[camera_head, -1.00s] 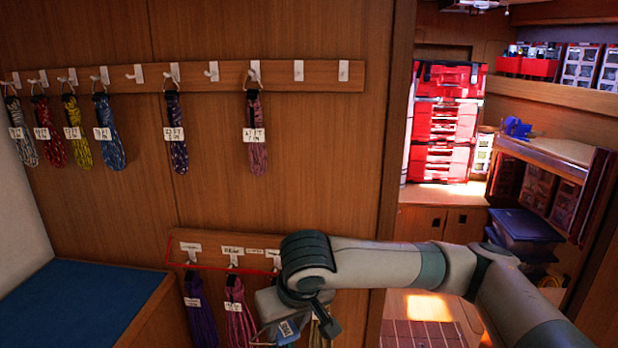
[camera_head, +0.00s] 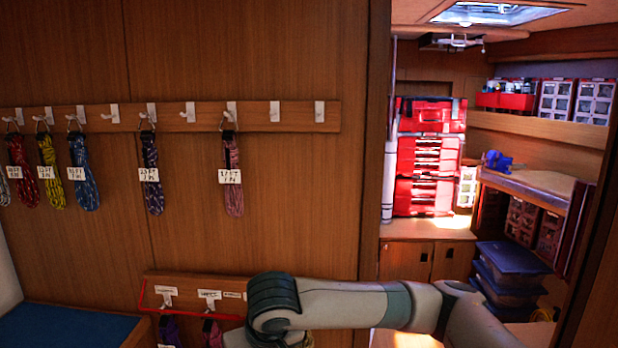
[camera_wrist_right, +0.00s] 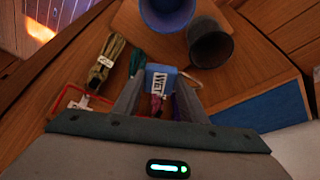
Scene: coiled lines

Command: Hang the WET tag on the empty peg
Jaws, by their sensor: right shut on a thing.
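The WET tag (camera_wrist_right: 158,80), blue with a white label, is between the fingers of my right gripper (camera_wrist_right: 157,98) in the right wrist view. The gripper is shut on it. In the head view my right forearm covers part of the lower peg board (camera_head: 190,284), and the gripper and tag are not visible. This board has a red outline, white labels and pegs; a purple coil (camera_head: 170,330) and a pink coil (camera_head: 213,334) hang there. Which lower peg is empty is hidden by my arm. My left gripper is not in view.
The upper board (camera_head: 255,113) holds several coils and has bare pegs, some at its right end. The wrist view shows an olive coil (camera_wrist_right: 106,60), a blue cup (camera_wrist_right: 166,14), a dark cup (camera_wrist_right: 210,44) and a blue mat (camera_wrist_right: 262,110). Red toolboxes (camera_head: 430,150) stand far right.

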